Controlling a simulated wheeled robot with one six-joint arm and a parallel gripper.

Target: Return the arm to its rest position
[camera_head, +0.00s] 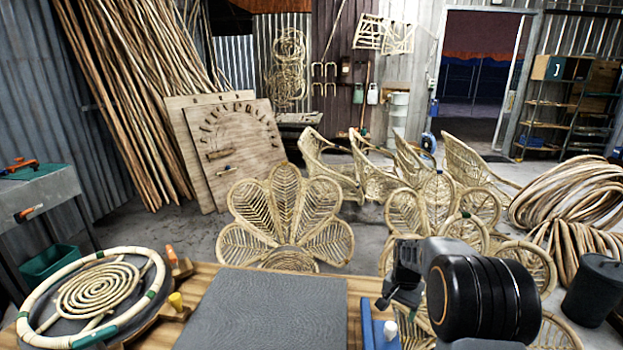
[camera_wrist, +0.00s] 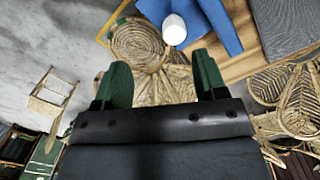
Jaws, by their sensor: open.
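My gripper (camera_wrist: 160,72) is open in the wrist view. Its two dark green fingers stand apart with nothing between them but the distant rattan behind. In the head view my arm is folded at the lower right, with the gripper end (camera_head: 398,296) above the right end of the wooden bench (camera_head: 358,288). A blue fixture (camera_head: 369,325) with a white knob (camera_head: 390,329) stands at that end of the bench. In the wrist view the blue fixture (camera_wrist: 218,22) and white knob (camera_wrist: 174,29) lie beyond the fingers, apart from them.
A rattan ring with a spiral centre (camera_head: 103,289) lies on the bench at left. A grey mat (camera_head: 265,310) lies bare in the middle. Rattan chairs (camera_head: 290,215) stand behind the bench. A grey metal table (camera_head: 40,195) is at far left, and a dark bin (camera_head: 593,288) at far right.

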